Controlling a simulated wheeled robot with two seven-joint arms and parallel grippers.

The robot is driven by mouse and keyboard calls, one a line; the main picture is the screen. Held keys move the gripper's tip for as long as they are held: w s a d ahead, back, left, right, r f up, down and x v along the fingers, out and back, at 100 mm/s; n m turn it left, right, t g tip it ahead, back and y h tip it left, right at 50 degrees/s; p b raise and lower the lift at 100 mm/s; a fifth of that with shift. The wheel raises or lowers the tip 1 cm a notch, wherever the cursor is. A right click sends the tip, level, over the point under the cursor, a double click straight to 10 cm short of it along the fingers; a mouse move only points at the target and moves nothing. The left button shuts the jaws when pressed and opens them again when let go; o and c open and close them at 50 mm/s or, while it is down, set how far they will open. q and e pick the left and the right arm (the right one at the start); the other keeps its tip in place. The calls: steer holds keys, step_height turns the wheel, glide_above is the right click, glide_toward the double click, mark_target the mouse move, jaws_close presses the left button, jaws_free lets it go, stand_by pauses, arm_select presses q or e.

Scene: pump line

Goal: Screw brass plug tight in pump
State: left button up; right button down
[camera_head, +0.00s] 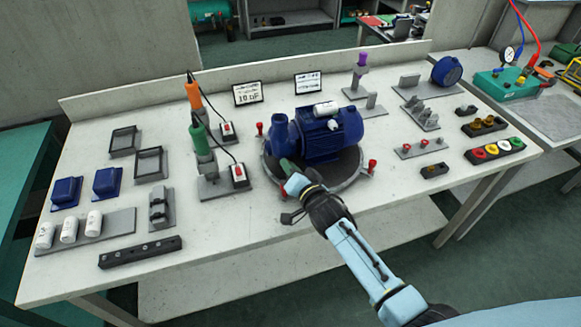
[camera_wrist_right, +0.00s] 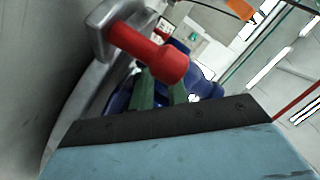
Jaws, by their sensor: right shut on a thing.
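The blue pump (camera_head: 330,135) lies on a round dark turntable (camera_head: 345,180) in the middle of the bench; its blue body also shows behind my fingers in the wrist view (camera_wrist_right: 205,88). My right gripper (camera_head: 288,166) reaches in from the front, with green fingertips low against the near left side of the pump. In the wrist view my two green fingers (camera_wrist_right: 162,92) are close together at the pump. What they grip is hidden, and the brass plug at the tips cannot be made out. My left gripper is not in view.
Red-handled clamps stand around the turntable; one red handle (camera_wrist_right: 150,52) is very near my right wrist. A green screwdriver (camera_head: 201,138) and an orange one (camera_head: 193,95) stand to the left. A dark tray with brass-coloured parts (camera_head: 484,127) sits right. The front bench strip is mostly clear.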

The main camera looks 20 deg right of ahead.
steer(key=c, duration=1.8)
jaws_free()
steer(key=shift+s+d+f+m, duration=0.1)
steer(key=shift+s+f+m, duration=0.05)
steer(key=shift+f+m, duration=0.25)
steer(key=o, duration=0.4)
steer(key=shift+c, duration=0.2)
steer(key=shift+a+r+p, duration=0.2)
steer(key=shift+r+p, duration=0.15)
steer(key=shift+r, duration=0.05)
steer(key=shift+w, duration=0.2)
jaws_close()
jaws_free()
steer(key=shift+r, duration=0.1)
